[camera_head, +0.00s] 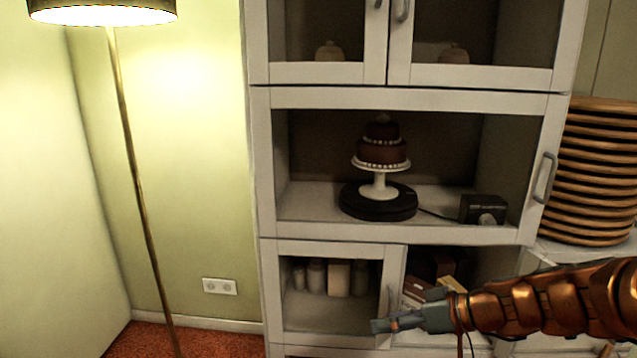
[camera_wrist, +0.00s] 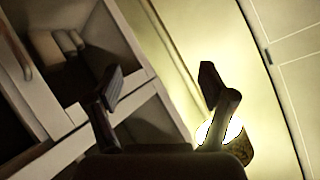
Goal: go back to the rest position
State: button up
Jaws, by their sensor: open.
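My gripper (camera_head: 384,325) shows at the lower middle of the head view, in front of the lower part of a white cabinet (camera_head: 400,98). My arm reaches in from the right. In the wrist view my gripper (camera_wrist: 162,85) has its two fingers wide apart with nothing between them. A tiered brown cake (camera_head: 381,150) stands on a white cake stand (camera_head: 379,188), above a black round turntable (camera_head: 378,204) in the cabinet's middle compartment. My gripper is below and apart from them.
A black box (camera_head: 483,208) sits right of the turntable, with a cable between them. A stack of wooden plates (camera_head: 590,170) stands at right. Several jars (camera_head: 316,275) stand in the lower left compartment. A floor lamp (camera_head: 130,160) stands at left, with clear floor (camera_head: 215,342) beside it.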

jog(key=s+a+r+m+g+h+p, duration=0.1)
jog(key=s+a+r+g+h+p, duration=0.15)
jog(key=s+r+p, duration=0.45)
jog(key=s+a+r+m+g+h+p, duration=0.1)
jog(key=s+a+r+g+h+p, duration=0.3)
jog(key=s, duration=0.6)
jog(key=s+d+r+m+h+p, duration=0.4)
jog(key=s+d+r+p, duration=0.4)
jog(key=s+d+p, duration=0.3)
jog(key=shift+s+r+m+h+p, duration=0.35)
jog(key=shift+s+p, duration=0.2)
jog(key=shift+p, duration=0.1)
jog(key=shift+s+d, duration=0.15)
jog(key=shift+d, duration=0.05)
